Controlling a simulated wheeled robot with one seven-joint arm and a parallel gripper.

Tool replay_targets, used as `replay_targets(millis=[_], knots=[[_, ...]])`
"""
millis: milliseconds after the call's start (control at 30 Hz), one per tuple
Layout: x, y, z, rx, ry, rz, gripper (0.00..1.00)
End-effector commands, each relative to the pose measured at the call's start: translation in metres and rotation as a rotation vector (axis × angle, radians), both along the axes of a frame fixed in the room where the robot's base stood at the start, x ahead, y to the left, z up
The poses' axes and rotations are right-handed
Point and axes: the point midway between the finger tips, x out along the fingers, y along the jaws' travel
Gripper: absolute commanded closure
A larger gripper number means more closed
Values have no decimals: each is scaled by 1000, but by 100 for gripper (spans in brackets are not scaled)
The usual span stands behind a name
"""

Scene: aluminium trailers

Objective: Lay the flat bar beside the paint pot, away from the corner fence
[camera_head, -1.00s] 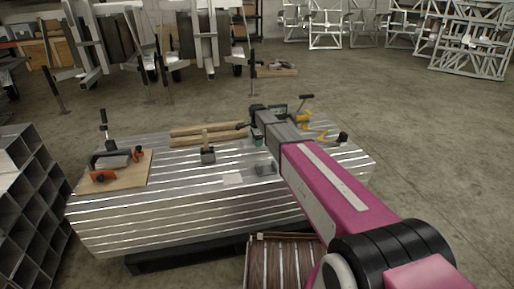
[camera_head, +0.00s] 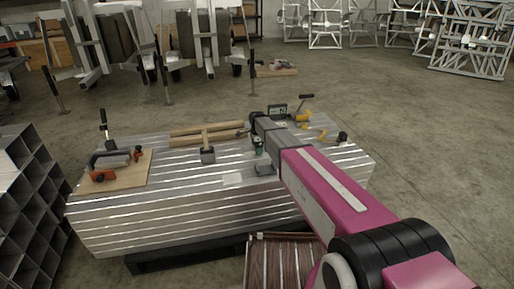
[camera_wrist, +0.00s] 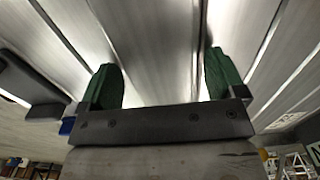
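My gripper (camera_wrist: 163,90) shows in the wrist view with its two green fingers wide apart and nothing between them. Bare slatted metal of the worktable lies beyond the fingers. In the head view my gripper (camera_head: 258,147) is over the middle of the worktable (camera_head: 150,220), pointing down, and its fingertips are small there. I cannot make out the flat bar, the paint pot or the corner fence with certainty; my arm hides part of the table.
A mallet (camera_head: 207,153) and wooden lengths (camera_head: 190,140) lie left of my gripper. A board (camera_head: 125,175) with clamps is at the table's left end. Yellow-handled tools (camera_head: 305,118) are at the back right. A dark rack (camera_head: 25,190) stands left of the table. The front-left tabletop is clear.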

Motion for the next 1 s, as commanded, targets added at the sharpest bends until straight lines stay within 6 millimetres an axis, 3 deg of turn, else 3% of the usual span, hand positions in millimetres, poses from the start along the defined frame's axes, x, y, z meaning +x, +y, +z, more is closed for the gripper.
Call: replay_targets(millis=[267, 700, 1000], knots=[[0, 0, 9, 0, -1, 0, 11], [0, 0, 90, 1, -2, 0, 11], [-1, -1, 120, 0, 0, 2, 11]])
